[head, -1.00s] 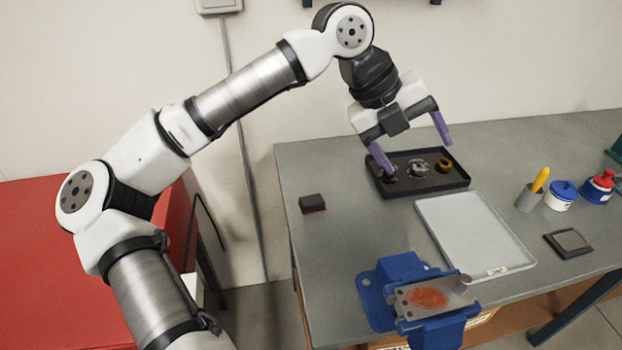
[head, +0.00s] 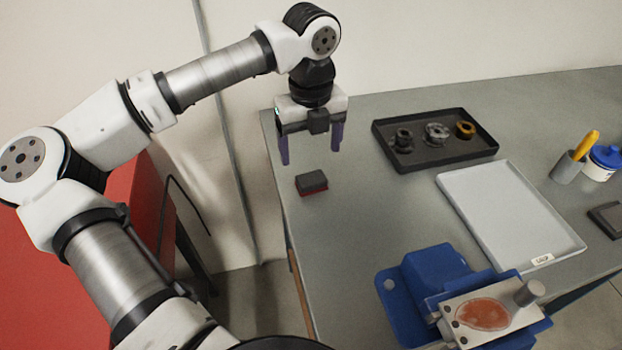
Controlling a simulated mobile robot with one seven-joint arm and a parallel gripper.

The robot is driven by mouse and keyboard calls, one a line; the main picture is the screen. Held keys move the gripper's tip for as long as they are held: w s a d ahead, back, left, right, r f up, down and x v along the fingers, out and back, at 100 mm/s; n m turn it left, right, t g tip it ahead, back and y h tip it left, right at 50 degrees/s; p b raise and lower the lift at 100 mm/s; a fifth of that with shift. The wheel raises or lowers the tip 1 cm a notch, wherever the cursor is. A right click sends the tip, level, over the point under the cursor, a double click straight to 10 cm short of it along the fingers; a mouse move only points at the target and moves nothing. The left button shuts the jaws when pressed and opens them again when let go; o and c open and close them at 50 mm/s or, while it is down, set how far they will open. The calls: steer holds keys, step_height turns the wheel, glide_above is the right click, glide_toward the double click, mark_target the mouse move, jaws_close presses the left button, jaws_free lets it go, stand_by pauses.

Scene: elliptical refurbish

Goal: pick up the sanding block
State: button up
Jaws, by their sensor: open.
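The sanding block (head: 312,182) is a small dark grey block with a red underside. It lies on the grey table near the table's left edge. My gripper (head: 311,155) points down with its two purple fingers apart and nothing between them. In the head view the fingertips show just above and behind the block, apart from it. The exact height over the table is hard to tell.
A black tray (head: 440,162) with several metal parts stands right of my gripper. A light grey tray (head: 500,215) lies in front of it. A blue vise (head: 415,290) holding a plate with an orange patch is at the front. The table around the block is clear.

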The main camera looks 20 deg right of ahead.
mark_target(311, 178)
steer(key=shift+w+d+f+p, duration=0.15)
steer(key=shift+f+p, duration=0.5)
steer(key=shift+f, duration=1.45)
steer(key=shift+w+f+p, duration=0.2)
steer(key=shift+f+p, duration=0.45)
steer(key=shift+f, duration=1.45)
steer(key=c, duration=1.1)
steer(key=shift+r, duration=0.1)
step_height(311, 178, up, 20)
steer(key=b, duration=0.3)
steer(key=shift+b, duration=0.3)
steer(key=o, duration=0.4)
steer(key=shift+c, duration=1.3)
